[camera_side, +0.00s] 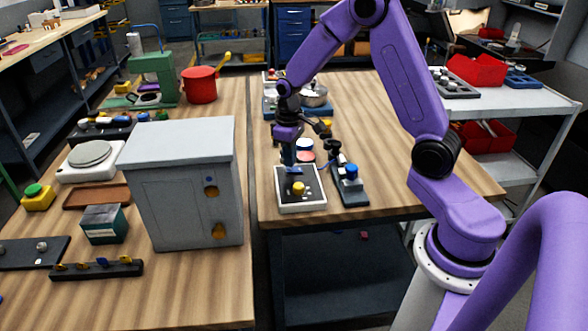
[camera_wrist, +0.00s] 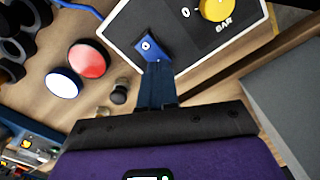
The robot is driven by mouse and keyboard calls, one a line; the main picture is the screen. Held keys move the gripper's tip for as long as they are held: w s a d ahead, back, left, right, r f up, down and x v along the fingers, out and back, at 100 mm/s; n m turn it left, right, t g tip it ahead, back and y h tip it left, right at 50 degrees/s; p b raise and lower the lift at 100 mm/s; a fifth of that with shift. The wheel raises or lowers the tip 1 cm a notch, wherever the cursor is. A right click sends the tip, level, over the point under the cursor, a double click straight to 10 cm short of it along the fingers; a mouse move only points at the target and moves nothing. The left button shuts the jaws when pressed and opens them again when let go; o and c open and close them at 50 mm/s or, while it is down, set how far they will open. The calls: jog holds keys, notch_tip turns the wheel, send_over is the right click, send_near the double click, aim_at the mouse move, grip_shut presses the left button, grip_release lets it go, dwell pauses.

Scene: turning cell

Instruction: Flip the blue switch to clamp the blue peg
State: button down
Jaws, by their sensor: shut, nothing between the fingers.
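The blue switch (camera_wrist: 149,46) sits on a black panel with a white border (camera_side: 283,204), beside a yellow knob (camera_wrist: 216,8) marked BAR. My gripper (camera_wrist: 157,70) is shut and empty, its fingertips right at the near end of the blue switch; I cannot tell whether they touch. In the side view my gripper (camera_side: 289,163) points down over the back of the panel and largely hides the switch. A blue round piece (camera_side: 351,171), perhaps the blue peg, stands on a dark fixture (camera_side: 352,193) right of the panel.
Red and white round pieces (camera_wrist: 88,59) lie left of my gripper in the wrist view. A grey cabinet (camera_side: 190,185) stands left of the panel. A pan (camera_side: 314,95) sits farther back. The wooden table is clear to the right.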

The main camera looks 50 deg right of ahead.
aim_at(289, 169)
jog(key=shift+f, duration=0.8)
dwell(0.4)
jog(key=shift+r, duration=3.55)
jog(key=shift+a, duration=0.1)
jog(key=s+a+r+n, duration=0.2)
jog(key=s+a+n, duration=0.1)
jog(key=s+a, duration=0.5)
jog(key=s+a+r+n, duration=0.3)
jog(key=s+a, duration=0.2)
jog(key=s, duration=0.6)
jog(key=s+n, duration=0.3)
jog(key=s, duration=0.7)
jog(key=shift+s+d+n, duration=0.25)
jog(key=shift+s+n, duration=0.05)
